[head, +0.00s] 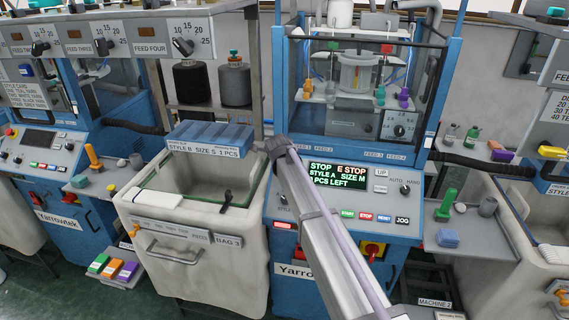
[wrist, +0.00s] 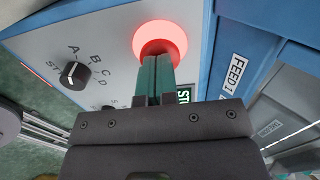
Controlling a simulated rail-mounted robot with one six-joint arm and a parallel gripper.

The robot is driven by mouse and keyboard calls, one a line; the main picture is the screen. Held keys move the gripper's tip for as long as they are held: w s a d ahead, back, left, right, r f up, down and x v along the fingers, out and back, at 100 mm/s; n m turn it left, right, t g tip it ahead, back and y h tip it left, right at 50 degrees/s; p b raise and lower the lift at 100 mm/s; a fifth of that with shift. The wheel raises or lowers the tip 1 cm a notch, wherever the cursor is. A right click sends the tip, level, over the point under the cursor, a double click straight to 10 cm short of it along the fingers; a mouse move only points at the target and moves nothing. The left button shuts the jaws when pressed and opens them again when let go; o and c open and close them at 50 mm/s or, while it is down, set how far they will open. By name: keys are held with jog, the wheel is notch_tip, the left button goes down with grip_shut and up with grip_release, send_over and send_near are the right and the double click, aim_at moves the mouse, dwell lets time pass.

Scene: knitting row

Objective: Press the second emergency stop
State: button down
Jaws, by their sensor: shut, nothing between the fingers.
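The emergency stop (wrist: 160,37) shows in the wrist view as a round red button, lit, on the pale panel of the middle blue machine. My gripper (wrist: 157,66) is shut and empty. Its green fingertips overlap the button's lower edge in the picture; I cannot tell how far it is pressed. In the head view my gripper (head: 272,147) is at the upper left of the machine's panel, and the button is hidden there. The panel's display (head: 338,176) reads STOP, E STOP, STYLE A, SIZE M.
A selector knob (wrist: 75,75) marked A to D is left of the button. Start, stop, reset and jog keys (head: 366,216) line the panel's lower right. A pale bin (head: 180,270) with a blue-topped box (head: 208,138) stands to the left. Another blue machine (head: 45,150) stands at far left.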

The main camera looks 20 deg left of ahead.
jog(key=p+v, duration=1)
jog(key=v, duration=0.3)
jog(key=shift+s+r, duration=0.2)
jog(key=shift+r, duration=0.15)
